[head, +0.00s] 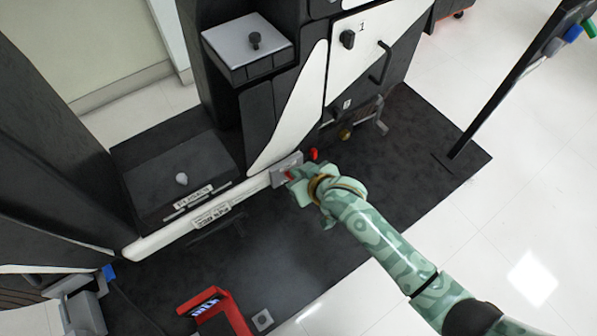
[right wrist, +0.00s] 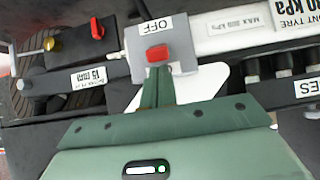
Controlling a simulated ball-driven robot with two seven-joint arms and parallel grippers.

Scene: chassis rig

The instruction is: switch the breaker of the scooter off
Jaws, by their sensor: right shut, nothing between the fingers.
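The scooter's breaker is a small grey box (head: 283,164) low on the scooter's side, at the end of a white strip. In the right wrist view the breaker box (right wrist: 182,48) carries a red switch (right wrist: 157,53) below a label (right wrist: 154,27) reading OFF. My right gripper (head: 293,177) is shut and empty, right at the breaker. In the right wrist view its closed green fingertips (right wrist: 158,72) are just below the red switch, touching or very close; I cannot tell which. The gripper partly covers the breaker in the head view. My left gripper is not in view.
A separate red knob (head: 314,154) and a yellow knob (head: 345,134) sit beside the breaker. A panel with a black handle (head: 380,63) is above. A dark post (head: 500,92) stands at right.

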